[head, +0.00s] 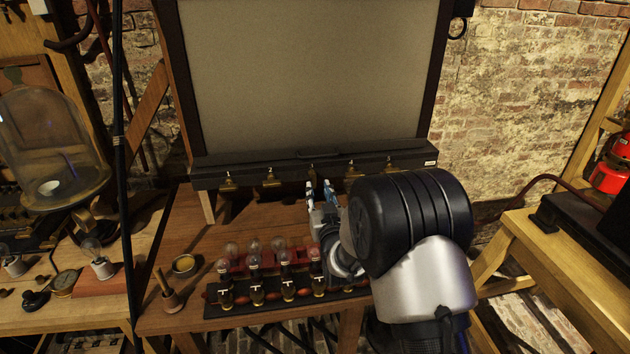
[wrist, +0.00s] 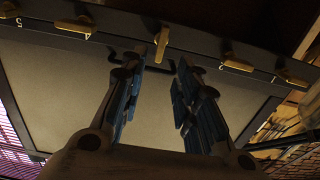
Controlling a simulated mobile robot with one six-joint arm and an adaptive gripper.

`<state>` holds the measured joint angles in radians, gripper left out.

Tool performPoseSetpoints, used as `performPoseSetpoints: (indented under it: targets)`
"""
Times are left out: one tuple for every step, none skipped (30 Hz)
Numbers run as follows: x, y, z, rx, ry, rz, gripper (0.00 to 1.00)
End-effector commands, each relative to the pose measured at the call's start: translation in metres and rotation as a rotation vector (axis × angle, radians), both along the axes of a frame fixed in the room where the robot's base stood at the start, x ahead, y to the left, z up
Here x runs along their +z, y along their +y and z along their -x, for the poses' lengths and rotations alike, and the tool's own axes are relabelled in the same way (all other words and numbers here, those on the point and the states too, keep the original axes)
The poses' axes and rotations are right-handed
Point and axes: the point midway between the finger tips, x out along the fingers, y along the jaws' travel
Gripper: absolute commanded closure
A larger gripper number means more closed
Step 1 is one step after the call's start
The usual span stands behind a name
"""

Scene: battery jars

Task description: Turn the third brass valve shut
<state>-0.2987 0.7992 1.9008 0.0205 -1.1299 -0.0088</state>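A row of brass valves hangs under the black bar of the large pale panel. The third brass valve, the middle one (head: 312,172), shows just above my gripper (head: 319,190). In the wrist view this valve (wrist: 162,41) lies beyond my fingertips (wrist: 157,72), in line with the gap between them. Its handle appears narrow and upright there, while its neighbours' handles lie more along the bar. My gripper is open and empty, its two blue-grey fingers apart. I see a gap between fingers and valve; its depth is hard to judge.
Neighbouring valves (head: 270,178) (head: 352,174) sit close on both sides. Below my arm, a rack of bulbs and black terminals (head: 256,290) stands on the wooden bench (head: 185,225). A glass jar (head: 45,150) is at left, and a wooden table (head: 540,245) at right.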

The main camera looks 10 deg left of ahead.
Motion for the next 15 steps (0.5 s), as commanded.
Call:
performPoseSetpoints:
  targets:
    - [-0.001, 0.003, -0.012, 0.0, -0.002, -0.001, 0.71]
    - [-0.001, 0.005, -0.018, 0.0, -0.002, -0.001, 0.71]
    - [-0.001, 0.007, -0.026, 0.0, -0.003, -0.001, 0.71]
    - [-0.001, 0.009, -0.031, 0.0, -0.002, -0.001, 0.71]
    - [-0.001, 0.01, -0.036, 0.0, -0.002, -0.001, 0.71]
    - [-0.001, 0.012, -0.043, 0.0, -0.001, 0.0, 0.71]
    - [-0.001, 0.013, -0.047, 0.0, -0.002, -0.001, 0.71]
    - [-0.001, 0.014, -0.051, 0.0, -0.001, 0.0, 0.71]
    - [-0.001, 0.016, -0.055, 0.0, -0.001, 0.0, 0.71]
    - [-0.001, 0.017, -0.058, 0.0, -0.001, 0.0, 0.71]
    - [-0.001, 0.017, -0.061, 0.0, 0.0, 0.0, 0.71]
    - [0.0, 0.018, -0.064, 0.0, -0.001, 0.0, 0.71]
    - [0.0, 0.019, -0.066, 0.0, 0.0, 0.0, 0.71]
    - [0.0, 0.019, -0.067, 0.0, 0.0, 0.0, 0.71]
    - [0.0, 0.019, -0.068, 0.0, 0.0, 0.0, 0.71]
